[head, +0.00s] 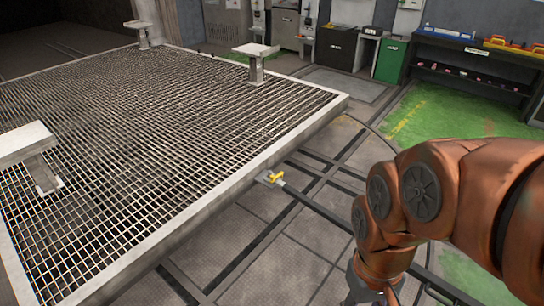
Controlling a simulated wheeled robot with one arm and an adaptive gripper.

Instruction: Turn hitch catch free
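A small yellow catch (275,177) sits on a grey bracket at the lower right edge of the large grated platform (303,135). A dark bar (310,203) runs from it towards the lower right and passes behind my arm. My orange arm comes in from the right and bends downward. My gripper (366,292) is at the bottom of the head view, to the right of the catch and apart from it. Only its dark grey upper part shows; the fingertips are cut off by the frame edge, so its opening is hidden.
White-topped posts (257,52) stand on the platform. Dark rails (262,243) cross the tiled floor beside it. A green floor patch (430,112) lies at the right. Cabinets, a green bin (390,60) and a dark shelf (470,66) line the back. The floor left of my gripper is clear.

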